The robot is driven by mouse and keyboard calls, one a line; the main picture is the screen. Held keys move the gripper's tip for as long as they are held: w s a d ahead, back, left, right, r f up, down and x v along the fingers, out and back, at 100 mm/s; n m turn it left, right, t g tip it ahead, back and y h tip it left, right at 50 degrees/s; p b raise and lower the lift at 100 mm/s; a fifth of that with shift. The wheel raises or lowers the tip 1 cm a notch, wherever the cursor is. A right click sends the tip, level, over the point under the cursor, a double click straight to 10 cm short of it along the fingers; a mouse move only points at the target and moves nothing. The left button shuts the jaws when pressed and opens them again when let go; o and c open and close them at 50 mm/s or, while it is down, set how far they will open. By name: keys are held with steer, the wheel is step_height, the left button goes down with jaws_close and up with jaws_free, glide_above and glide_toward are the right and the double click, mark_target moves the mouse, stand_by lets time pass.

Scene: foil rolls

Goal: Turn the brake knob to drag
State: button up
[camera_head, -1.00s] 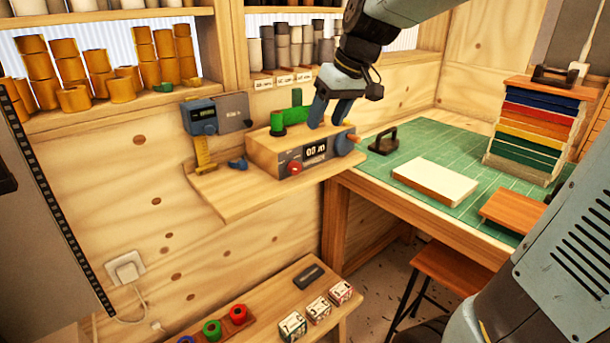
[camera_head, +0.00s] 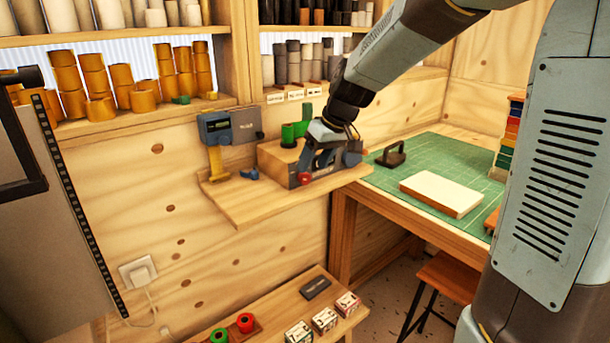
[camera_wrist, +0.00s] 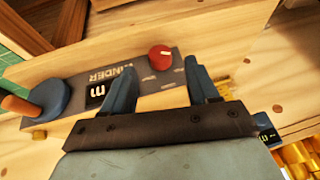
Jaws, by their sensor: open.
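The wooden winder box (camera_head: 272,158) stands on a shelf on the wall. Its grey front panel carries a red knob (camera_head: 305,179), which I take to be the brake knob. The knob (camera_wrist: 160,57) shows a pale pointer mark in the wrist view; I cannot read any brake lettering beside it. My gripper (camera_head: 314,168) is in front of the panel, its fingers apart and empty. In the wrist view my gripper (camera_wrist: 158,68) has the knob between and just beyond its fingertips, with visible gaps on both sides. The arm hides much of the panel in the head view.
A blue crank wheel (camera_wrist: 48,100) with an orange handle is on the same panel. The green cutting mat (camera_head: 440,150) lies to the right.

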mark_target(307, 176)
steer(key=shift+x, duration=2.4)
